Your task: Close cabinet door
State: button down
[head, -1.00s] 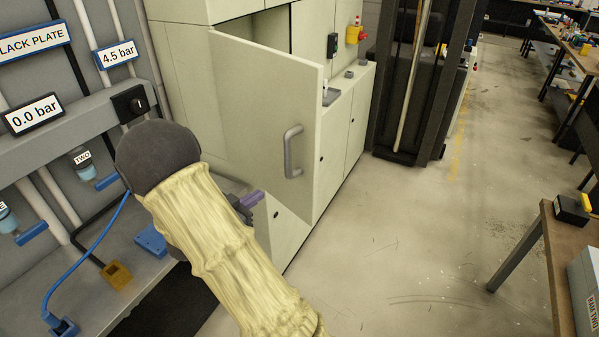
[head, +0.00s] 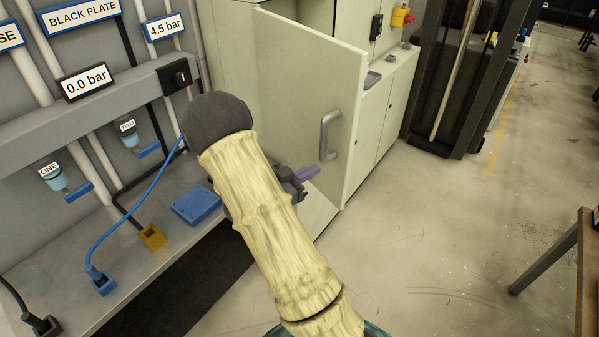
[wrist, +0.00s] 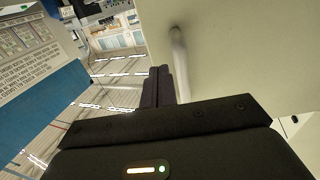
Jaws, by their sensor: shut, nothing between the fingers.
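The cabinet door (head: 300,95) stands open in the head view, swung out from the pale green cabinet (head: 232,45). Its grey bar handle (head: 329,135) is near the door's free edge. My gripper (head: 312,171) is shut and empty, just below and left of the handle, in front of the door's lower part. My padded arm hides part of the cabinet and bench. In the wrist view the shut fingers (wrist: 158,86) are beside the handle (wrist: 179,62) and the door face (wrist: 240,50); I cannot tell whether they touch.
A bench (head: 60,255) with a blue box (head: 196,205), a yellow block (head: 151,237) and a blue hose lies to the left. Pipes and gauge labels are on the wall above. The floor (head: 420,230) right of the door is clear. A table (head: 560,255) stands at far right.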

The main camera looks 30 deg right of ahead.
aim_at(342, 155)
jog(key=d+p, duration=0.1)
jog(key=d, duration=0.1)
jog(key=d+p, duration=0.1)
jog(key=d, duration=0.2)
jog(key=d+p, duration=0.1)
jog(key=d, duration=0.2)
jog(key=shift+w+r, duration=0.1)
jog(key=shift+w, duration=0.2)
jog(key=shift+d, duration=0.15)
jog(key=shift+w+d, duration=0.1)
